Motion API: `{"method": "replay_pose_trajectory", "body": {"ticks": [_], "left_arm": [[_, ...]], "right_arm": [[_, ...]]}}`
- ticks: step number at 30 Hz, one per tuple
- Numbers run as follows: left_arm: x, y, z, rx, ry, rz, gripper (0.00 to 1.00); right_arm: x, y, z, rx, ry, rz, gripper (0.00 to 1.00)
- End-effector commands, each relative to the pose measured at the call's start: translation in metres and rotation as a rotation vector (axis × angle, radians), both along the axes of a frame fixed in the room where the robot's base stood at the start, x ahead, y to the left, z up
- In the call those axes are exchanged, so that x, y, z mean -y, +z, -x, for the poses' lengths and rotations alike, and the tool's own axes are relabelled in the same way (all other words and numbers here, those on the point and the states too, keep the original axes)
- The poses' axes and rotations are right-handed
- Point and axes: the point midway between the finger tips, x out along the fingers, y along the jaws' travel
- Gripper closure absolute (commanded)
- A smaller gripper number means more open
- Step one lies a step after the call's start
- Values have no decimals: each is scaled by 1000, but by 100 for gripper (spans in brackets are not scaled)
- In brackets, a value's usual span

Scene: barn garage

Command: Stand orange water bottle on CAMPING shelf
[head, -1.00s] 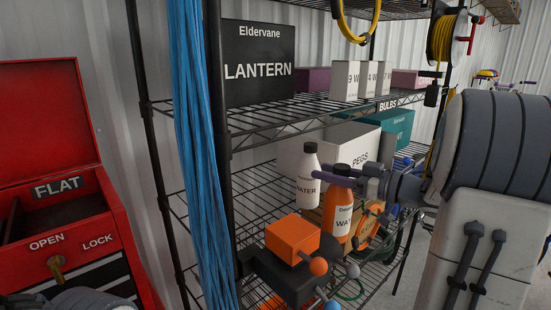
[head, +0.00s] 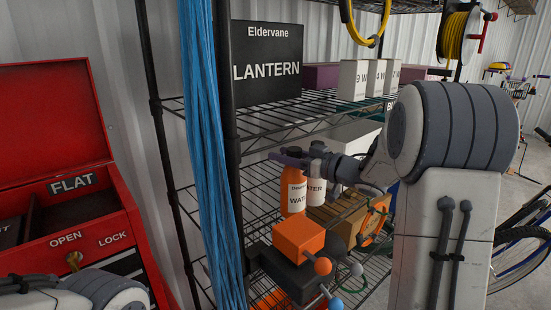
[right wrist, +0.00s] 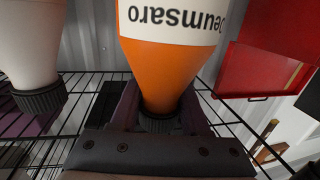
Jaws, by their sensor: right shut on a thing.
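The orange water bottle (head: 294,194) is upright in the head view, just left of and slightly in front of a white water bottle (head: 317,187). My right gripper (head: 289,157) is shut on its neck from the right. In the right wrist view the orange bottle (right wrist: 168,70) appears upside down, its neck between the two fingers (right wrist: 158,112). Its base is partly hidden by an orange box, and I cannot tell whether it touches the wire shelf (head: 256,196). No CAMPING label is readable. Part of my left arm shows at bottom left, its gripper out of view.
The orange box (head: 298,237) and dark case (head: 282,272) stand in front. A brown crate (head: 345,214) is to the right. The upper shelf holds a lantern box (head: 266,62). Blue cords (head: 207,150) hang by the left post. A red toolbox (head: 70,215) stands at left.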

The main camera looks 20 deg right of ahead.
Motion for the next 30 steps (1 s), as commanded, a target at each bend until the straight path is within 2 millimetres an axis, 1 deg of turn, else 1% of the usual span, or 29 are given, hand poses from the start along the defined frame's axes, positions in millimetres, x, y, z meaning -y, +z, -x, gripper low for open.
{"method": "replay_pose_trajectory", "body": {"ticks": [1, 8, 13, 24, 28, 29, 30], "left_arm": [[0, 2, 0, 0, 0, 0, 24], [0, 5, 0, 0, 0, 0, 24], [0, 7, 0, 0, 0, 0, 24], [0, 7, 0, 0, 0, 0, 24], [0, 5, 0, 0, 0, 0, 24], [0, 5, 0, 0, 0, 0, 24], [0, 6, 0, 0, 0, 0, 24]], "right_arm": [[-7, 3, -3, 2, 4, -2, 100], [-22, 2, -10, 3, 2, -1, 100], [-20, -9, -10, 1, -1, -3, 100], [-20, -12, -10, 3, 0, -1, 100], [-20, -15, -10, 3, 0, -1, 100], [-20, -16, -9, 1, 0, -1, 46], [-20, -16, -9, 1, 0, -1, 31]]}}
